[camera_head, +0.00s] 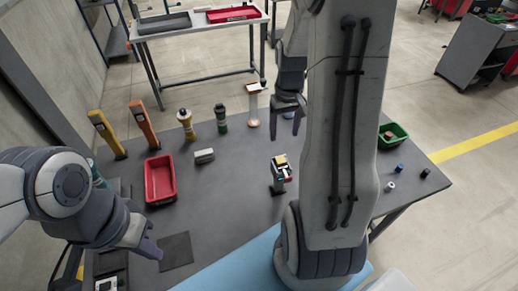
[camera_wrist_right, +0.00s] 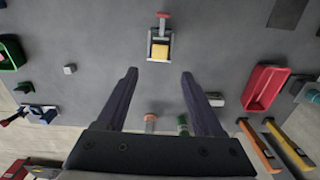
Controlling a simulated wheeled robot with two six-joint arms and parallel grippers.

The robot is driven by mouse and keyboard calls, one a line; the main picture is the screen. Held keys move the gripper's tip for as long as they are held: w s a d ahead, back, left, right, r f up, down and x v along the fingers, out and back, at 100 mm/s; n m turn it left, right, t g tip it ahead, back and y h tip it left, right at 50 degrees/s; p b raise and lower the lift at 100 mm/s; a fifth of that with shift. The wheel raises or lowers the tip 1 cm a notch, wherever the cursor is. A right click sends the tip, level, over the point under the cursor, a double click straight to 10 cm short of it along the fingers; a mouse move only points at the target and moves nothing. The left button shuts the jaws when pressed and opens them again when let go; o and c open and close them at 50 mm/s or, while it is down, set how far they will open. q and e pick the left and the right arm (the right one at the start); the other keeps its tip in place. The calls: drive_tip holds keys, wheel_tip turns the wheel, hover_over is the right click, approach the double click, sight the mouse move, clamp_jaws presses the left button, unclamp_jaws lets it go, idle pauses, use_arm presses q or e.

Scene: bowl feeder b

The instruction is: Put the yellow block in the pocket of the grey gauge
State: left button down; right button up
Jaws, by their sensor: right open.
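The grey gauge (camera_head: 279,185) stands on the dark table right of the middle, partly beside my right arm. The yellow block (camera_head: 280,160) shows at the top of the gauge. In the right wrist view the block (camera_wrist_right: 160,52) lies within the outline of the gauge (camera_wrist_right: 159,38); I cannot tell how deep it sits. My right gripper (camera_head: 288,113) is open and empty, apart from the block, and its fingers (camera_wrist_right: 159,73) are spread. My left gripper (camera_head: 150,250) is low at the front left, far from the gauge; its jaw opening is unclear.
A red bin (camera_head: 149,182) and a small grey block (camera_head: 204,156) are left of the gauge. A green bin (camera_head: 393,141) is at right.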

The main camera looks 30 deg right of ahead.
drive_tip(key=s+a+r+n, duration=0.1)
drive_tip(key=a+r+n, duration=0.1)
drive_tip(key=a, duration=0.7)
drive_tip(key=s+a+r+n, duration=0.1)
drive_tip(key=a+r+n, duration=0.2)
drive_tip(key=a, duration=0.7)
drive_tip(key=s+a+r+n, duration=0.1)
drive_tip(key=s+a+n, duration=0.1)
drive_tip(key=s+a, duration=0.4)
drive_tip(key=s+a+r+n+y, duration=0.1)
drive_tip(key=s+a+n, duration=0.2)
drive_tip(key=s+a, duration=0.2)
drive_tip(key=s, duration=0.3)
drive_tip(key=shift+s+a+r, duration=0.15)
drive_tip(key=shift+a+r, duration=0.1)
drive_tip(key=shift+a, duration=0.1)
wheel_tip(320, 180, down, 5)
drive_tip(key=b, duration=0.5)
